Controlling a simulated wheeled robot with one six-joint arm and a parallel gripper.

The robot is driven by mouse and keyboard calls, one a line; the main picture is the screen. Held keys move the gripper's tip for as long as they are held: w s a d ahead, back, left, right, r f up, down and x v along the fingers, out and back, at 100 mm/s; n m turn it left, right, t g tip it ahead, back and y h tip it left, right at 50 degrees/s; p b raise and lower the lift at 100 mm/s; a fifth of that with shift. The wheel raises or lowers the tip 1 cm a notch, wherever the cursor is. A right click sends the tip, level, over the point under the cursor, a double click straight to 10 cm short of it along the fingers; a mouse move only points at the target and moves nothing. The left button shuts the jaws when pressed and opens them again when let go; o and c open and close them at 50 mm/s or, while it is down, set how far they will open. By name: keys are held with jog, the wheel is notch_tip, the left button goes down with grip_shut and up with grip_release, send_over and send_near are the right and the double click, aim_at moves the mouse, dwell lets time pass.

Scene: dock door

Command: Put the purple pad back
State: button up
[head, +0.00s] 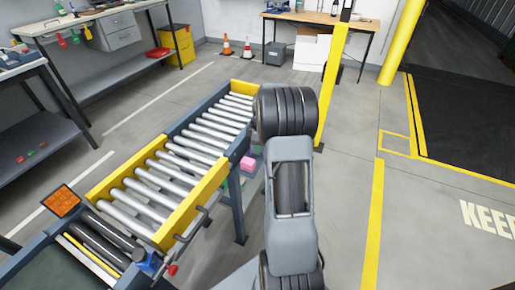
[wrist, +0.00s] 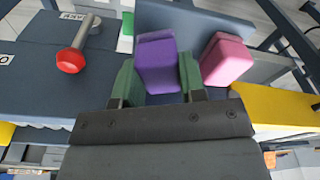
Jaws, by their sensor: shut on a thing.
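The purple pad (wrist: 157,62) is a block seen in the wrist view between the two green fingers of my gripper (wrist: 158,80). My gripper is shut on it. A blue-grey surface lies behind and below the pad; I cannot tell whether the pad touches it. A pink pad (wrist: 227,58) is just right of the gripper, apart from the purple pad. In the head view a pink block (head: 248,164) shows beside the conveyor's right side. There my gripper and the purple pad are hidden behind my arm.
A red-knobbed lever (wrist: 71,61) stands left of the gripper in the wrist view, by upside-down lettering. A yellow piece (wrist: 283,105) is at the right. In the head view, the roller conveyor (head: 170,165) has yellow side rails. Open floor (head: 348,200) lies right of my arm.

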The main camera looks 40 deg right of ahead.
jog(key=shift+f, duration=0.8)
jog(key=o, duration=0.8)
